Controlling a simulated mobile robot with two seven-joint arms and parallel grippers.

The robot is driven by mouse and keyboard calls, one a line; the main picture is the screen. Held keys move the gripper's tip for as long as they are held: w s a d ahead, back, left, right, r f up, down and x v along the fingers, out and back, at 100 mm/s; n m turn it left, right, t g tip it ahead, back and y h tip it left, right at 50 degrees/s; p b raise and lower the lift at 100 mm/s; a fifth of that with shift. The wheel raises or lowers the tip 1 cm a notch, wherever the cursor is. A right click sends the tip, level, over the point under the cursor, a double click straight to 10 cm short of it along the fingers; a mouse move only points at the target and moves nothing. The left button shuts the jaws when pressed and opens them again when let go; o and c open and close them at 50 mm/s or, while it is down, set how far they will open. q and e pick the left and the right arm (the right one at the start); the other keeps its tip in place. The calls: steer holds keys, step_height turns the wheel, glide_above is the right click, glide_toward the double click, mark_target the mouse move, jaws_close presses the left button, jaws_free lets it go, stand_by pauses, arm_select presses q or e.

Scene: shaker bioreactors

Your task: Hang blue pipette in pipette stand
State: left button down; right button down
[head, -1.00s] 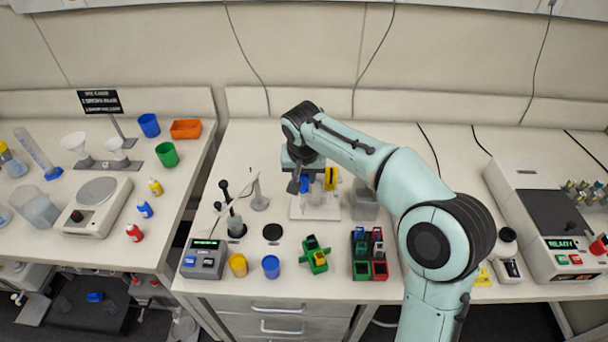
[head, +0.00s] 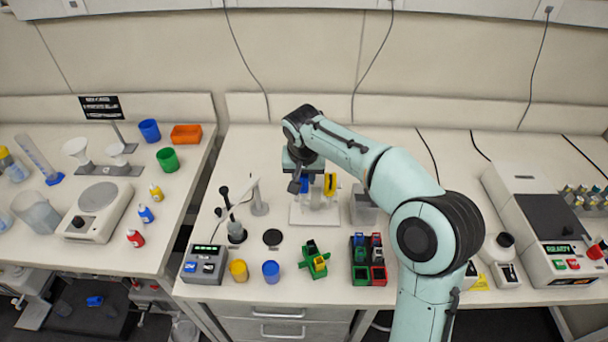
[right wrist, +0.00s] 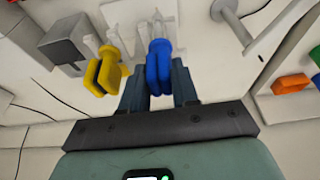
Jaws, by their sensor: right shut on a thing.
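The blue pipette (right wrist: 158,66) is between the fingers of my right gripper (right wrist: 159,88), which is shut on its thick blue body. Its pale thin end points away from the gripper, against or close to the pipette stand (right wrist: 140,12); I cannot tell whether it rests in a holder. In the head view the right gripper (head: 299,185) is over the stand's white base (head: 301,216), and the blue pipette (head: 305,185) is partly hidden by it. A yellow pipette (head: 330,184) is at the stand, just right of the blue one. My left gripper is not in view.
In front are a green rack (head: 313,260) and a rack of coloured blocks (head: 360,274). The bench behind the stand is clear.

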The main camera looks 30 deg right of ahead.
stand_by(0.4)
steer(key=shift+f, duration=0.5)
stand_by(0.3)
steer(key=c, duration=0.8)
jaws_free()
steer(key=shift+r, duration=0.1)
